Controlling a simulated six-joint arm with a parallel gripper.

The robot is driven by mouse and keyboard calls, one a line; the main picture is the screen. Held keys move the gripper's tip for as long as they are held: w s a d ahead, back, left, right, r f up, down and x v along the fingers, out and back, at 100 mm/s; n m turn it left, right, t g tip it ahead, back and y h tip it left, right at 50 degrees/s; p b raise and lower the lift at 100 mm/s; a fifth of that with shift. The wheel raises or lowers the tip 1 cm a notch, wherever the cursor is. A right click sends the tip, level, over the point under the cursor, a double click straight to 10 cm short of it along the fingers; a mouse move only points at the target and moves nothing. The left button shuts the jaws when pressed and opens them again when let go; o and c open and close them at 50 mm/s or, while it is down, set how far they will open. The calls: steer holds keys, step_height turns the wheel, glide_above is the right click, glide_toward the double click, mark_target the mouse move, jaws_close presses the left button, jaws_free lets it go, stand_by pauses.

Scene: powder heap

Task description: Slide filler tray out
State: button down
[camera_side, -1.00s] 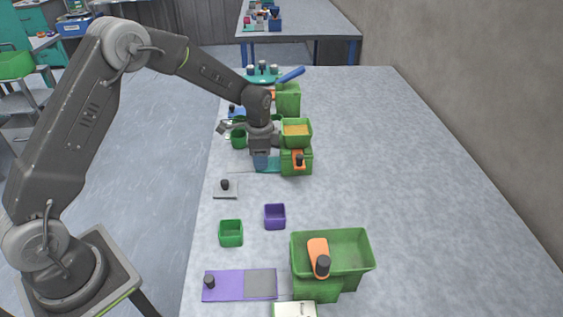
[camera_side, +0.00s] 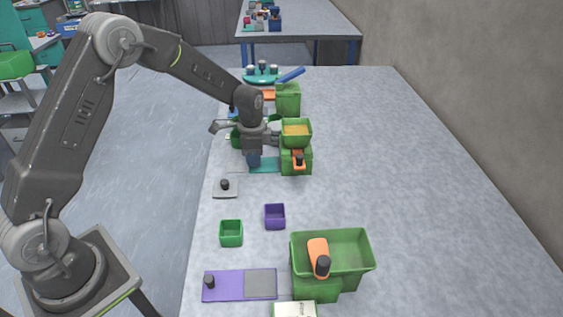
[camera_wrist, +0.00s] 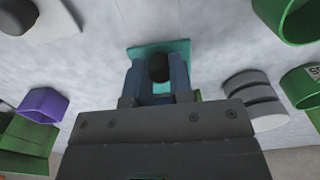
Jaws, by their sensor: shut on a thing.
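The teal filler tray (camera_side: 266,165) lies flat on the table, sticking out to the left of a green stand (camera_side: 289,168). In the wrist view the tray (camera_wrist: 176,46) shows beyond my fingers. Its dark knob (camera_wrist: 159,67) is between the two blue fingers of my gripper (camera_wrist: 159,78), which is shut on it. In the side view my gripper (camera_side: 254,160) points down over the tray's left part. A green hopper (camera_side: 296,140) with yellow powder (camera_side: 296,129) sits on the stand. How much of the tray is under the stand is hidden.
An orange slider with a black knob (camera_side: 299,159) is on the stand's front. Nearer are a grey plate with a knob (camera_side: 225,188), a purple bin (camera_side: 275,217), a green bin (camera_side: 231,233) and a larger green hopper (camera_side: 357,253). The right of the table is clear.

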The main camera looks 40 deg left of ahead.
steer(key=shift+s+a, duration=2.95)
steer(key=shift+a, duration=0.05)
steer(key=c, duration=1.1)
jaws_free()
steer(key=shift+r, duration=3.8)
step_height(320, 180, up, 6)
steer(key=n+t, duration=0.1)
steer(key=n, duration=0.1)
glide_above(224, 167)
steer(key=s+d, duration=0.3)
steer(key=d, duration=0.1)
steer(key=s+d+r+n+t, duration=0.3)
steer(key=s+d+r, duration=0.2)
steer(key=s+r, duration=0.4)
steer(key=s+d+n, duration=0.1)
steer(key=s, duration=0.2)
steer(key=s+d+n+t, duration=0.1)
steer(key=s, duration=0.2)
steer(key=s+d+n, duration=0.1)
steer(key=s+n, duration=0.1)
steer(key=s, duration=0.2)
steer(key=shift+s+f+t, duration=0.1)
steer(key=shift+t, duration=0.2)
